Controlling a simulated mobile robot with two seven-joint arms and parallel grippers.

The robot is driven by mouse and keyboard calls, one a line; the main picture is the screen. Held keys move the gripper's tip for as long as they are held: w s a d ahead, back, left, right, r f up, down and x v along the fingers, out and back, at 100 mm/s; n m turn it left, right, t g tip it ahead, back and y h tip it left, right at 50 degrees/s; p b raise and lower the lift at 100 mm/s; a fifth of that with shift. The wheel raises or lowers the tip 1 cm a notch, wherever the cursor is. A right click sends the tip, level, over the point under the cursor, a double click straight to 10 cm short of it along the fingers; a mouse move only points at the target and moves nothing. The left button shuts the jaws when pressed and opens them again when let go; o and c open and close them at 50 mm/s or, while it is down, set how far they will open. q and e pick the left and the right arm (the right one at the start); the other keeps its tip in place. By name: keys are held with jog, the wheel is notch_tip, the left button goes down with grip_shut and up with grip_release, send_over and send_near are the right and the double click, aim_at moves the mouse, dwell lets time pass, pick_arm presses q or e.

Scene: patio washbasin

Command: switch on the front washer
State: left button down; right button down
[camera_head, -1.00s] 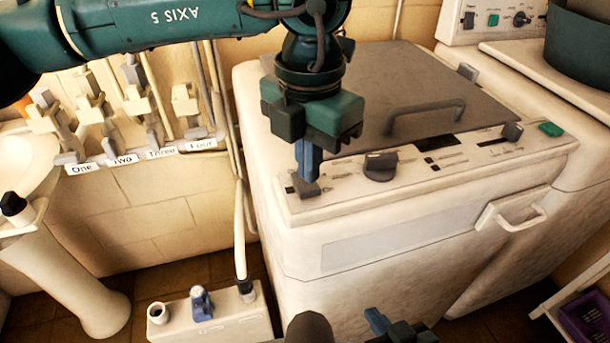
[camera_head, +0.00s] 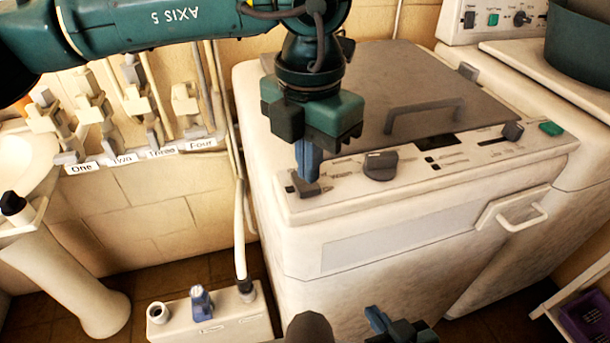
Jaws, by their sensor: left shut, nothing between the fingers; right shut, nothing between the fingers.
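The front washer (camera_head: 400,245) is a worn white machine with a grey lid in the middle of the view. Its slanted control panel (camera_head: 430,182) carries a dark knob (camera_head: 381,165), a slider knob (camera_head: 512,131), a green button (camera_head: 551,129) and a small grey-brown switch (camera_head: 304,187) at the left end. My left gripper (camera_head: 308,172) points down over that switch, shut, with its blue fingertips touching it or just above it; I cannot tell which. The fingers partly cover the switch, and its on or off position is unclear. My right gripper (camera_head: 378,322) is low at the bottom edge, away from the panel.
Another machine's panel (camera_head: 495,18) stands behind at the top right, near a dark green tub (camera_head: 585,45). Labelled taps (camera_head: 145,115) line the left wall beside a basin. A white box (camera_head: 222,318) with a blue tap sits low in front. A lid handle (camera_head: 425,112) rises behind the panel.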

pick_arm(q)
jog(key=shift+f+b, duration=0.8)
jog(key=shift+f, duration=0.1)
jog(key=shift+r, duration=0.15)
jog(key=shift+r+p, duration=1.85)
jog(key=shift+r, duration=1.6)
